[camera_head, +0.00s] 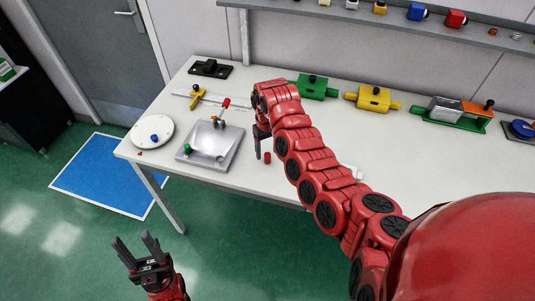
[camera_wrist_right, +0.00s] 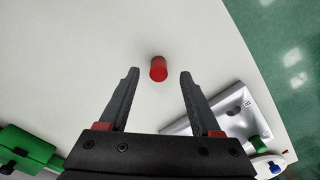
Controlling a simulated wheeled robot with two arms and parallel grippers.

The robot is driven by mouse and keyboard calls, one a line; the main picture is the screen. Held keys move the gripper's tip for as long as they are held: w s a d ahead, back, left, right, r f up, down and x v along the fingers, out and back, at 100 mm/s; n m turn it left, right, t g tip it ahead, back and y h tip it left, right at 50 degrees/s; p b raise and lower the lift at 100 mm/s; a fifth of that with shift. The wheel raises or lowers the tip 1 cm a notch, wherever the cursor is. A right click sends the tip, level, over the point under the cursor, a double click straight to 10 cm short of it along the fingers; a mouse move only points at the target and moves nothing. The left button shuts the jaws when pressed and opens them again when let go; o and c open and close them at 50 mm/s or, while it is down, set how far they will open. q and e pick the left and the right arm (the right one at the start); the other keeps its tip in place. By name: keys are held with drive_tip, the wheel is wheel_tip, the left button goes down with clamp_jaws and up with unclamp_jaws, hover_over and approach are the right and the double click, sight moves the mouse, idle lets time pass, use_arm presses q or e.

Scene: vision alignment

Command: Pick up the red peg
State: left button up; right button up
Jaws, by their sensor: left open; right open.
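The red peg (camera_wrist_right: 158,68) is a short red cylinder on the white table. In the right wrist view it lies beyond the fingertips, between their lines. My left gripper (camera_head: 136,246) is open and empty, low in front of the table over the floor.
A silver tray (camera_head: 222,146) with a green piece lies left of the peg. A white round plate (camera_head: 153,131) is at the table's left end. Green (camera_head: 316,91) and yellow (camera_head: 374,99) blocks stand along the back. The table around the peg is clear.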

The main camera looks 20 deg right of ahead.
drive_tip(key=shift+d+f, duration=0.1)
drive_tip(key=shift+f, duration=0.7)
clamp_jaws()
drive_tip(key=shift+r, duration=0.15)
